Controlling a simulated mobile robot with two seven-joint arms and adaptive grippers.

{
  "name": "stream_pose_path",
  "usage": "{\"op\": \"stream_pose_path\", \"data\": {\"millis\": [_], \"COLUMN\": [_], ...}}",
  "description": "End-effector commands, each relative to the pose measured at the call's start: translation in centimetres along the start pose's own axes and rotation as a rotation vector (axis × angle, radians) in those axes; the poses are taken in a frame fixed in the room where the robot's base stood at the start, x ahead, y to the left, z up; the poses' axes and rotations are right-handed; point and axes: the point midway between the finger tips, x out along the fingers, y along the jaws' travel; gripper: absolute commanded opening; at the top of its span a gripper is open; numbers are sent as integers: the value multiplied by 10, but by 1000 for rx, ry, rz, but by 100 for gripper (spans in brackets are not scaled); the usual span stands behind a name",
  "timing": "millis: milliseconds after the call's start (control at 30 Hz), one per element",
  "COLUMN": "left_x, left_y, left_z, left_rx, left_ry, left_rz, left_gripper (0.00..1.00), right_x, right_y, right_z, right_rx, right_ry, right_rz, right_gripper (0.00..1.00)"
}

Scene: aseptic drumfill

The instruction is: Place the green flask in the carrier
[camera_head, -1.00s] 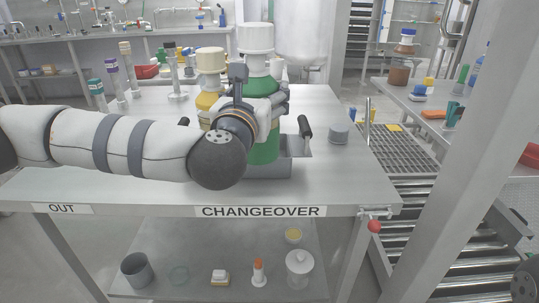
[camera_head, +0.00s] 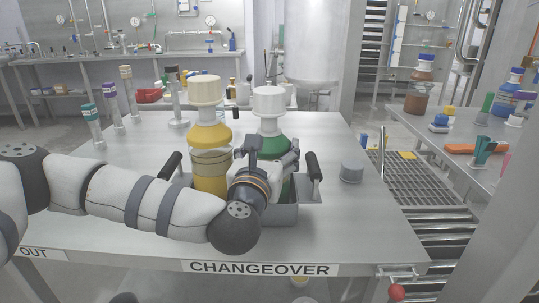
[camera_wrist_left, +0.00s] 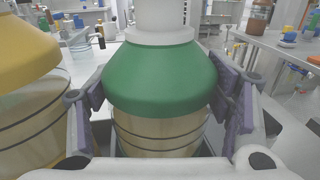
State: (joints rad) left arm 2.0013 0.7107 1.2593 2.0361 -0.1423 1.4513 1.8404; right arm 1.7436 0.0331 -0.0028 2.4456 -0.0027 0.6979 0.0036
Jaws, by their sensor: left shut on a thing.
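The green flask (camera_head: 271,124), with a white cap and green shoulder, stands upright at the carrier, its lower part hidden by my left gripper and arm. In the left wrist view the green flask (camera_wrist_left: 160,78) is between the two fingers. My left gripper (camera_head: 272,160) is shut on it. The carrier (camera_head: 285,213) is a grey metal tray with black handles on the changeover table. The yellow flask (camera_head: 209,133) stands upright just left of the green one. Whether the green flask's base rests on the carrier floor is hidden. My right gripper is not in view.
Several capped tubes (camera_head: 92,124) stand at the table's left. A side bench (camera_head: 440,150) with bottles is at the right, past a roller conveyor (camera_head: 450,235). The table front is mostly clear.

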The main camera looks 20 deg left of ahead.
Motion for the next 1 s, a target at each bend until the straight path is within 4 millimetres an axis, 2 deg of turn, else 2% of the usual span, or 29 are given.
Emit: {"op": "stream_pose_path", "data": {"millis": [367, 400, 433, 800, 867, 1000], "left_x": [0, 0, 0, 0, -6, -32], "left_y": [0, 0, 0, 0, 0, 0], "left_z": [-6, -9, -8, -3, -4, -6], "left_rx": [-2, 0, 0, 0, 0, -1], "left_ry": [-9, -1, -2, -5, -2, 1], "left_rz": [1, 0, 0, 0, -1, -3], "left_gripper": [11, 75, 81, 81, 81, 81], "right_x": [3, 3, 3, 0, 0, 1], "right_y": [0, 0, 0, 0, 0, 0], "right_z": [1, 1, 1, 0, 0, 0], "right_rx": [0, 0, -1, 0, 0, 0], "right_ry": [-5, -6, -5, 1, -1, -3], "right_rz": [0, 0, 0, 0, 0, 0], "right_gripper": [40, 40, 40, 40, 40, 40]}}
